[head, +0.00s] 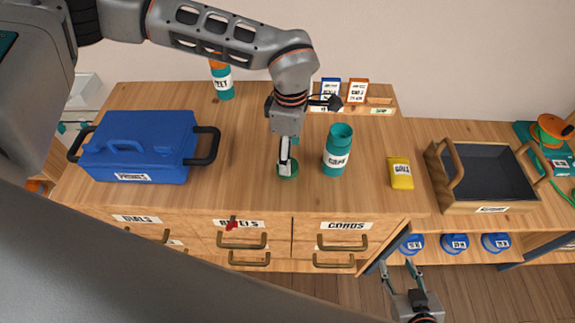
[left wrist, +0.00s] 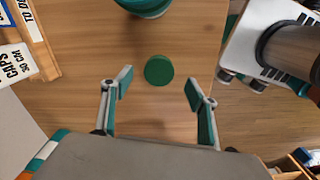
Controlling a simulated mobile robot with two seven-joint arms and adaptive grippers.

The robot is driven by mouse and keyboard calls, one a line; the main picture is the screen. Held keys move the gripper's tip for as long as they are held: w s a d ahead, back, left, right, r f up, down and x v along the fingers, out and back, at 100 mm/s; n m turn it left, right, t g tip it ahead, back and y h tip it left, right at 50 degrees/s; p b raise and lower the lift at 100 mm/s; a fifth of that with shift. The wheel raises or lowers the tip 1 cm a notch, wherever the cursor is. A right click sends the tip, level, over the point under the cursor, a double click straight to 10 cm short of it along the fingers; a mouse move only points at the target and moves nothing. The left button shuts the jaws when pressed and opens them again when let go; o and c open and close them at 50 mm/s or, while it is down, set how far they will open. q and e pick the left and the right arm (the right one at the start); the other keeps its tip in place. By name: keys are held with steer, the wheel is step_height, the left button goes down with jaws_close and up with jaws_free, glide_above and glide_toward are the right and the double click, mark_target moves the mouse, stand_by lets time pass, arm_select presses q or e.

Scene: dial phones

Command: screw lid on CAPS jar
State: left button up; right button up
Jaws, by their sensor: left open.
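The teal jar (head: 338,152) stands upright and open-topped on the wooden table; its label is too small to read surely. It also shows at the top edge of the left wrist view (left wrist: 146,6). A round green lid (head: 288,171) lies flat on the table to the left of the jar, and shows whole in the left wrist view (left wrist: 159,70). My left gripper (head: 287,160) is above the lid, pointing down. Its fingers (left wrist: 157,92) are open and apart, with nothing between them. My right gripper (head: 400,268) is low, off the table's front edge, fingers apart and empty.
An orange-topped teal bottle (head: 222,82) is behind. A yellow box (head: 401,173) and wooden tray (head: 490,175) are at the right. Table between lid and yellow box is clear except the jar.

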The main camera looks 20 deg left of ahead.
arm_select(q)
steer(key=f, duration=0.5)
steer(key=shift+a+p, duration=0.3)
steer(key=shift+p, duration=0.05)
steer(key=c, duration=0.8)
